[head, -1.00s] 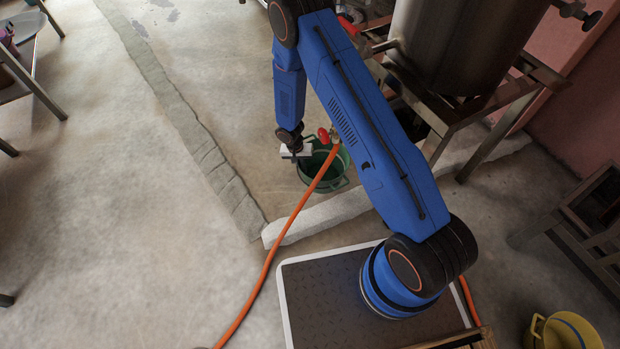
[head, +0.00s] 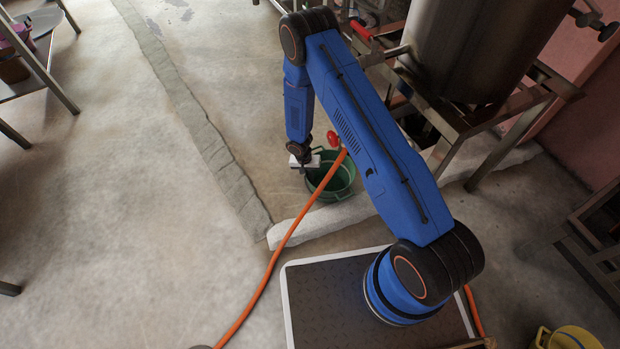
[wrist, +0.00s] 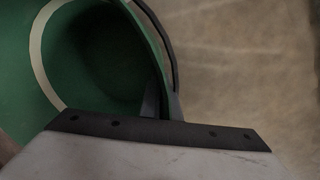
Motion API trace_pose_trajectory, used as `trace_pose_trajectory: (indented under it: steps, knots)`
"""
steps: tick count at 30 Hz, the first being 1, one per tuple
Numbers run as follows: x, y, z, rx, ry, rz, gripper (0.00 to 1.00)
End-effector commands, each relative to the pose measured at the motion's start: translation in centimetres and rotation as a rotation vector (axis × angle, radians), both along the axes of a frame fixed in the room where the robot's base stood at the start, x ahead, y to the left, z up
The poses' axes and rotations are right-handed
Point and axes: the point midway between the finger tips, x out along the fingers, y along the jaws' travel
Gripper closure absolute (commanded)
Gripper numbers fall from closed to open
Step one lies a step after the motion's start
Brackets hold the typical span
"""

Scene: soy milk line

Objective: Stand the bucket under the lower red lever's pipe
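The green bucket (head: 335,183) stands upright by the pale kerb, with my arm passing close on its right. My gripper (head: 309,168) is at the bucket's left rim. In the wrist view, the bucket (wrist: 75,70) fills the upper left, and my gripper's dark fingers (wrist: 161,104) lie on either side of its rim, shut on it. A red lever (head: 333,138) shows just above the bucket, by the top of the orange hose. Its pipe outlet is hidden. Another red lever (head: 360,30) is higher up by the steel tank.
The steel tank (head: 470,50) stands on a metal frame (head: 500,115) at right. The orange hose (head: 265,280) runs down across the floor. The pale kerb (head: 290,235) crosses in front of the bucket. A yellow bucket (head: 570,338) is at lower right.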

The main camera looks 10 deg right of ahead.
Motion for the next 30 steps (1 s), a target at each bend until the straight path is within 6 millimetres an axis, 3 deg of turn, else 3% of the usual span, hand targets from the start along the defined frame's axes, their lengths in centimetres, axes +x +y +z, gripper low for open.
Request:
trace_pose_trajectory:
  steps: [1, 3, 16, 30]
  knots:
    - [0.0, 0.0, -0.1, 0.0, 0.0, 0.0, 0.93]
    - [0.0, 0.0, -0.1, 0.0, 0.0, 0.0, 0.79]
    - [0.0, 0.1, 0.7, 0.0, -0.001, 0.0, 0.79]
    - [0.5, 1.3, 8.2, 0.0, -0.002, 0.0, 0.79]
